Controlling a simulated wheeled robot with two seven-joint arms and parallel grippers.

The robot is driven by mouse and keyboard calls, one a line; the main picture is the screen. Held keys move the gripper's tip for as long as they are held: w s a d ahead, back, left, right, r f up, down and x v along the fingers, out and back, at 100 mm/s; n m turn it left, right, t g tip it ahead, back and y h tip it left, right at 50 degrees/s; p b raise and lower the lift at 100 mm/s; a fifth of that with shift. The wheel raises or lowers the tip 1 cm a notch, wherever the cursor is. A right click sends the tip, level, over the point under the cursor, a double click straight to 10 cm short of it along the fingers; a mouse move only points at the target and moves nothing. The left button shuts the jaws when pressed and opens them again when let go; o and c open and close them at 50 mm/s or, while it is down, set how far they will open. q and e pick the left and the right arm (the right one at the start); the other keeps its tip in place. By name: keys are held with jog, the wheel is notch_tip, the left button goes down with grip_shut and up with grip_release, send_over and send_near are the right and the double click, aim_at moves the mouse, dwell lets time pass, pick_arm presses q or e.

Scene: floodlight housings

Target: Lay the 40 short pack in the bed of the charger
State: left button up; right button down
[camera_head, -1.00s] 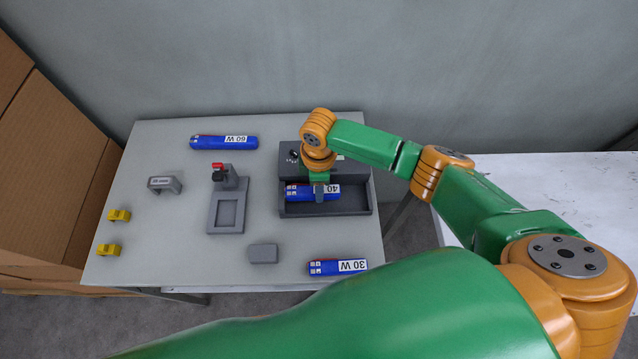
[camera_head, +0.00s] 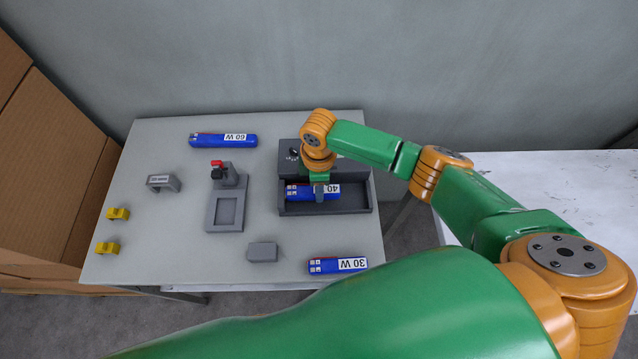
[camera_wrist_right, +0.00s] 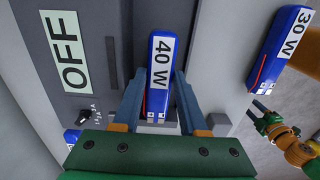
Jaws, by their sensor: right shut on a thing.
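The blue 40 pack (camera_head: 329,190) with its white label is at the charger (camera_head: 362,210), a dark grey box with a sunken bed at the back right of the table. My right gripper (camera_head: 319,190) is shut on the pack's middle. In the right wrist view the 40 pack (camera_wrist_right: 162,75) lies between the two fingers of my right gripper (camera_wrist_right: 160,90). The pack is over or in the bed; I cannot tell whether it touches the floor of the bed. The charger's OFF label (camera_wrist_right: 66,50) and knob show beside it.
A 60 W pack (camera_head: 223,140) lies at the back, a 30 W pack (camera_head: 337,265) at the front edge. A grey stand with a red lever (camera_head: 226,205), a grey block (camera_head: 262,252), a grey bracket (camera_head: 163,182) and two yellow clips (camera_head: 118,214) stand to the left.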

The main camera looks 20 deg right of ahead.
jog(key=shift+f+b, duration=0.65)
jog(key=shift+f, duration=0.4)
dwell(0.5)
jog(key=shift+c, duration=1.8)
grip_release()
jog(key=shift+r, duration=0.1)
notch_tip(320, 180, up, 7)
jog(key=shift+s+r, duration=0.1)
jog(key=shift+s, duration=0.1)
